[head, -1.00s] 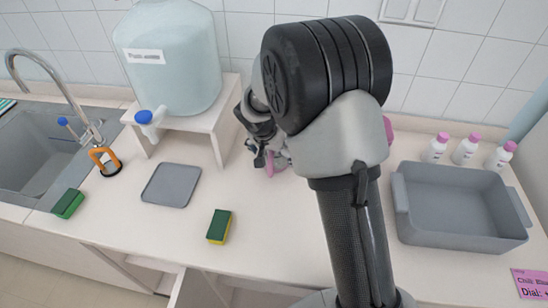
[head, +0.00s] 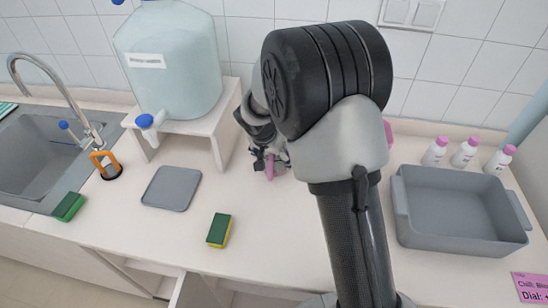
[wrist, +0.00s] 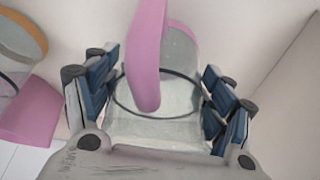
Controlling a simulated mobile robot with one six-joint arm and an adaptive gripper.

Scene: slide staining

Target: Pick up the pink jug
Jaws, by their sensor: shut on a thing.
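The pink jug (wrist: 148,60) has a clear body and a curved pink handle. In the wrist view it stands between the two blue-padded fingers of my gripper (wrist: 160,98), which are shut on the sides of its clear body. In the head view my gripper (head: 267,160) is low over the counter, right of the white stand, and a bit of the jug's pink (head: 270,173) shows there. My arm hides most of the jug in the head view. I cannot tell whether its base touches the counter.
In the wrist view another clear vessel with a pink base (wrist: 35,112) and orange rim is at left. A white stand (head: 226,122) bears a water tank (head: 170,75). A grey tray (head: 171,188), sponge (head: 219,230), grey bin (head: 460,240) and pink-capped bottles (head: 464,152) are around.

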